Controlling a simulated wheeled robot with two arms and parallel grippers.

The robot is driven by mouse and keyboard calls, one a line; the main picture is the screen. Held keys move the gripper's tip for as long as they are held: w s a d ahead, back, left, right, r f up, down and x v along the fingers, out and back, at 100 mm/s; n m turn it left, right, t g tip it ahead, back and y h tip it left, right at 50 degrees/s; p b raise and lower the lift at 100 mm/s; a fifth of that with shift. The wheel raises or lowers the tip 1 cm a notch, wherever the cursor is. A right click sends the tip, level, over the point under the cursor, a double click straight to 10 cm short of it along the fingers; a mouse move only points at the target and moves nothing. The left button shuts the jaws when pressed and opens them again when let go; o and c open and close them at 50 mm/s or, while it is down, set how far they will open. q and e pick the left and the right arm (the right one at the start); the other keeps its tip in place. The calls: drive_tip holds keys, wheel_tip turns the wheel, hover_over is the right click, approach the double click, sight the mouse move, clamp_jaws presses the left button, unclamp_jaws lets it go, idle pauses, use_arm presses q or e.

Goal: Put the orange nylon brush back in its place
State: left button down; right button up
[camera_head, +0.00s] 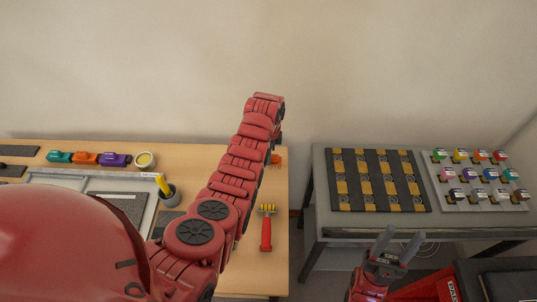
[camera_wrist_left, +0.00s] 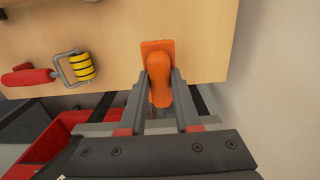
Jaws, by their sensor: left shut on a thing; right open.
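The orange brush (camera_wrist_left: 158,62) is between the fingers of my left gripper (camera_wrist_left: 160,84) in the left wrist view, with its wide orange block over the wooden table top. My left gripper is shut on its rounded part. In the head view only a small orange part (camera_head: 276,159) of it shows past my left arm, near the right edge of the wooden table (camera_head: 282,205); my left fingers are hidden there. Whether the brush touches the table I cannot tell. My right gripper (camera_head: 403,236) is open and empty in front of the grey table.
A red-handled yellow roller (camera_head: 266,232) lies near the wooden table's right edge. A grey table (camera_head: 320,215) at right bears a black-yellow panel (camera_head: 357,180).

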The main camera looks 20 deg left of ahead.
use_arm(q)
drive_tip(key=shift+w+f+b, duration=0.1)
drive_tip(key=shift+f+b, duration=1.95)
drive_tip(key=shift+f, duration=1.2)
drive_tip(key=shift+f, duration=0.25)
drive_tip(key=c, duration=0.5)
unclamp_jaws()
drive_tip(key=shift+c, duration=0.2)
drive_tip(key=shift+r+b, duration=0.15)
drive_tip(key=shift+b, duration=0.2)
